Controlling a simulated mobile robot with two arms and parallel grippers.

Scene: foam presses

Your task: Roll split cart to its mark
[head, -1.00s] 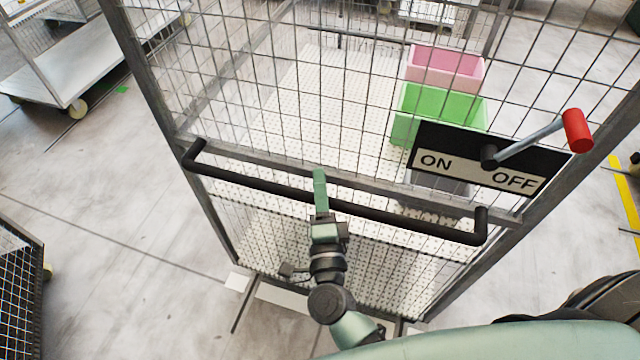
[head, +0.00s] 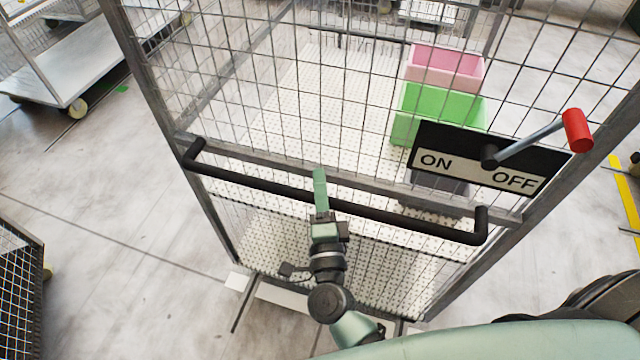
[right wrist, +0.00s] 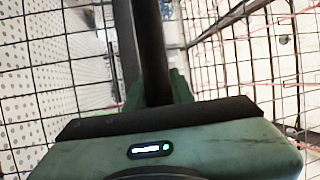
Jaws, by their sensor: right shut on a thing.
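The cart is a tall grey wire-mesh cage (head: 188,105) with a white perforated floor, standing right in front of me. A black push bar (head: 260,188) runs across its near side. My right gripper (head: 320,190) is shut on the push bar near its middle. In the right wrist view the black bar (right wrist: 150,50) runs between the fingers. A black and white ON/OFF plate (head: 480,160) with a red-knobbed lever (head: 577,130) is on the cage at the right; the lever points up and right, above OFF. My left gripper is out of view.
A green bin (head: 440,105) and a pink bin (head: 445,66) show through the mesh. A flat silver trolley (head: 60,80) stands at far left. A dark mesh cage (head: 18,290) is at lower left. Grey floor (head: 110,210) is clear left of the cart.

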